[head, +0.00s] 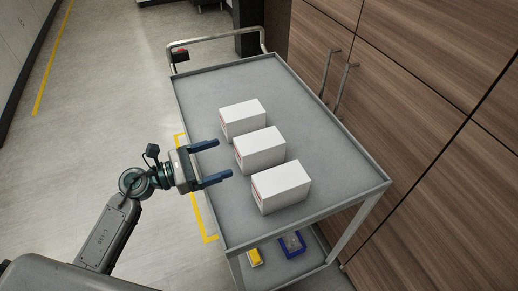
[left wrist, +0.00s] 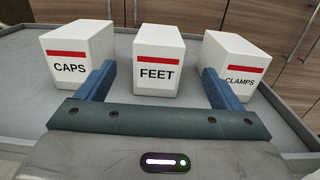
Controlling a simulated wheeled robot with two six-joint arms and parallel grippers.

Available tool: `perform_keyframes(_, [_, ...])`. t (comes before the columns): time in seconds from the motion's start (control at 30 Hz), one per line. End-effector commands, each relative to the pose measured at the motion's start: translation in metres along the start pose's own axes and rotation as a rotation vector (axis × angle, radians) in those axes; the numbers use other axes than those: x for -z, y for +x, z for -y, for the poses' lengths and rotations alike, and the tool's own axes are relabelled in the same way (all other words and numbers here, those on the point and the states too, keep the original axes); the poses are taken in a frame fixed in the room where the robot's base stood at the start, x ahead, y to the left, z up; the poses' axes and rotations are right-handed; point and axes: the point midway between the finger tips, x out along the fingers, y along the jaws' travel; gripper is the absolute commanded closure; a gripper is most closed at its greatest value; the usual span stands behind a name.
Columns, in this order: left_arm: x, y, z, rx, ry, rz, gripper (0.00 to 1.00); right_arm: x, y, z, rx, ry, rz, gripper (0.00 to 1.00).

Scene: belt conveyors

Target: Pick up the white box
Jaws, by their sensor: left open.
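Three white boxes stand in a row on the grey cart top. In the left wrist view they read CAPS (left wrist: 78,60), FEET (left wrist: 158,65) and CLAMPS (left wrist: 235,68), each with a red stripe. In the head view the far box (head: 243,118), middle box (head: 260,149) and near box (head: 281,187) show mostly their tops. My left gripper (head: 218,161) is open, its blue fingers pointing at the middle box, FEET. The fingertips are short of that box, with nothing between them. My right gripper is not in view.
The grey cart (head: 205,87) has a raised rim and a push handle (head: 215,39) at its far end. A lower shelf holds a yellow item (head: 254,257) and a blue bin (head: 292,244). Wooden cabinets (head: 420,100) stand close on the right. Open floor (head: 100,110) lies left.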

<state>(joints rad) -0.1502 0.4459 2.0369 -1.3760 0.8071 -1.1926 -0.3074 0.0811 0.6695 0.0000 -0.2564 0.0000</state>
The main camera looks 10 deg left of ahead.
Motion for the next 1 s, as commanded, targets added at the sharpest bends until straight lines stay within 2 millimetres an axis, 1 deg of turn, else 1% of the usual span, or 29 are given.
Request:
perform_keyframes(0.17, [-0.002,0.015,0.0,0.004,0.005,-0.001,0.13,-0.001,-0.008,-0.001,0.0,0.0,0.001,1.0])
perform_keyframes(0.4, [-0.003,0.045,0.0,0.003,0.003,0.0,0.13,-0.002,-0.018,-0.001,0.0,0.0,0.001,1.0])
perform_keyframes(0.6, [-0.001,0.056,0.001,0.004,0.003,-0.003,0.13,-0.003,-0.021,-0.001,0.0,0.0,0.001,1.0])
perform_keyframes(0.7, [-0.004,0.062,0.0,0.004,0.003,-0.002,0.13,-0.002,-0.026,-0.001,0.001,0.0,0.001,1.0])
perform_keyframes(0.9, [-0.013,0.09,-0.002,0.004,0.0,0.0,0.13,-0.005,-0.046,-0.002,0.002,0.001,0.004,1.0])
perform_keyframes(1.0, [-0.009,0.101,-0.002,0.003,0.0,-0.001,0.13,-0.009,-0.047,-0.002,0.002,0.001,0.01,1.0])
